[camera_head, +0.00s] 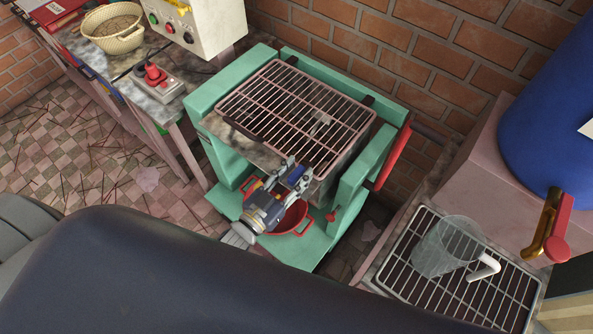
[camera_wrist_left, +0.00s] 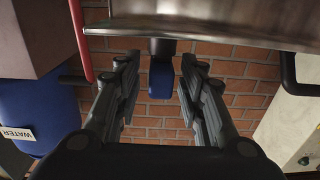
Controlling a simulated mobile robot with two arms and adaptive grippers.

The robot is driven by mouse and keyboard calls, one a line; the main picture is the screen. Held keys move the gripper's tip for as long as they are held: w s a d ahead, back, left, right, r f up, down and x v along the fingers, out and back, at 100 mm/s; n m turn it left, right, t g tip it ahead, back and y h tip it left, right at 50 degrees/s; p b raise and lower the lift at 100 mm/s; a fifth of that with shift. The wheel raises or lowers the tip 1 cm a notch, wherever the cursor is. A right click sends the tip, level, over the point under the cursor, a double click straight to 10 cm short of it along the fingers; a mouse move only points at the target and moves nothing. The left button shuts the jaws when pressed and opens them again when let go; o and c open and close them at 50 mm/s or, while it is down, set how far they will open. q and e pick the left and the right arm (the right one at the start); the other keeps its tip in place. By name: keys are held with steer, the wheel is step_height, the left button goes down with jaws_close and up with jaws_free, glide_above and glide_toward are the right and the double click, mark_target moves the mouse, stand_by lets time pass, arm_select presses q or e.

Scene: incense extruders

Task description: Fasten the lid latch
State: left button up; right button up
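The latch has a blue grip (camera_head: 297,175) at the front edge of the green-framed extruder (camera_head: 205,97). In the left wrist view the blue grip (camera_wrist_left: 161,80) hangs from a dark metal piece under the steel edge (camera_wrist_left: 200,30). A wire grate (camera_head: 300,108) covers the top of the extruder. My left gripper (camera_head: 294,172) is open at the latch. In the left wrist view its fingers (camera_wrist_left: 160,85) stand on either side of the blue grip, with visible gaps. I cannot tell how far beyond the fingertips the grip is. My right gripper is not in view.
A red bowl (camera_head: 292,217) sits on the extruder's lower shelf, below my left gripper. A red lever (camera_head: 396,155) is on its right side. A wire rack with a clear jug (camera_head: 446,248) and a blue tank (camera_head: 550,110) stand right. A control box (camera_head: 192,22) stands left.

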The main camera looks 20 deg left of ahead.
arm_select(q)
steer(key=v, duration=1.1)
steer(key=shift+s, duration=0.2)
